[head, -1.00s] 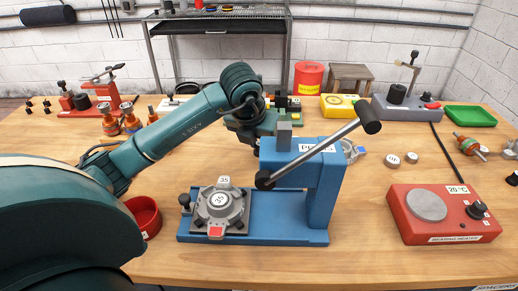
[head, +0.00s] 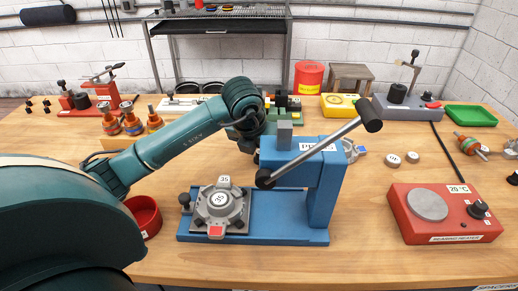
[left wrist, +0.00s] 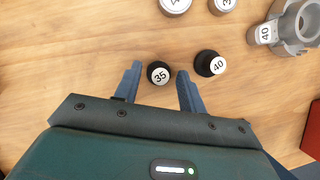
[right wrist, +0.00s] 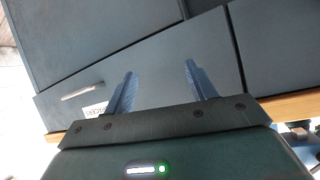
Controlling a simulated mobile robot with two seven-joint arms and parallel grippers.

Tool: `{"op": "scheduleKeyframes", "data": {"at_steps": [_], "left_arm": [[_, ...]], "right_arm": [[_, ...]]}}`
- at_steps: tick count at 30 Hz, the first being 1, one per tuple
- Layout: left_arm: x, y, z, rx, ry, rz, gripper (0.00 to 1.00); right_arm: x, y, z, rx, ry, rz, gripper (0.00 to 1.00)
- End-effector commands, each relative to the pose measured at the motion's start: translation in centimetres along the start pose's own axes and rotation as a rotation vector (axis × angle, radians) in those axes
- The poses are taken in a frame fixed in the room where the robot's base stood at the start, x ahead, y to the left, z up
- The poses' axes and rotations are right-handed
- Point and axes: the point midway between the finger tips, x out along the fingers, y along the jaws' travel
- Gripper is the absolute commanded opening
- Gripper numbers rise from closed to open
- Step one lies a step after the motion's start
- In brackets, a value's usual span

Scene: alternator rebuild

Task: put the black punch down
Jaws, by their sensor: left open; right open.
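A black punch with a white "35" top (left wrist: 158,74) stands on the wooden table, seen from above in the left wrist view. My left gripper (left wrist: 159,69) is open, with one finger on each side of this punch and visible gaps between. A second black punch marked "40" (left wrist: 209,64) stands just right of the right finger. In the head view my left arm reaches behind the blue press, and its fingers and both punches are hidden there. My right gripper (right wrist: 160,69) is open and empty in front of grey drawer fronts.
The blue press (head: 325,190) with its long lever stands at the front middle, holding a grey housing (head: 219,203). A red bearing heater (head: 443,213) is to the right and a red bowl (head: 144,214) to the left. A grey casting (left wrist: 296,28) lies near the left gripper.

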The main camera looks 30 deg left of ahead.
Motion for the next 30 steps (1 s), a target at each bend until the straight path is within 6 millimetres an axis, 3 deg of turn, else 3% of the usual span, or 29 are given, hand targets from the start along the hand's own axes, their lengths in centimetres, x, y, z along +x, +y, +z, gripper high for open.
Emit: {"op": "scheduleKeyframes", "data": {"at_steps": [7, 15, 21, 30], "left_arm": [[-1.9, 0.0, 0.3, 0.000, -0.005, -0.001, 0.40], [-7.8, 0.0, 0.3, 0.001, -0.006, -0.001, 0.40], [-11.1, 0.0, 0.3, 0.000, -0.004, -0.001, 0.40], [-12.4, 0.0, 0.1, 0.000, -0.001, 0.001, 0.40]], "right_arm": [[-0.2, 0.0, -0.3, -0.005, 0.001, 0.002, 0.56], [-0.2, -0.1, -0.4, -0.006, 0.000, 0.002, 0.56], [-0.2, -0.1, -0.4, -0.008, -0.003, 0.003, 0.56], [-0.2, -0.1, -0.2, -0.009, -0.008, 0.003, 0.56]]}}
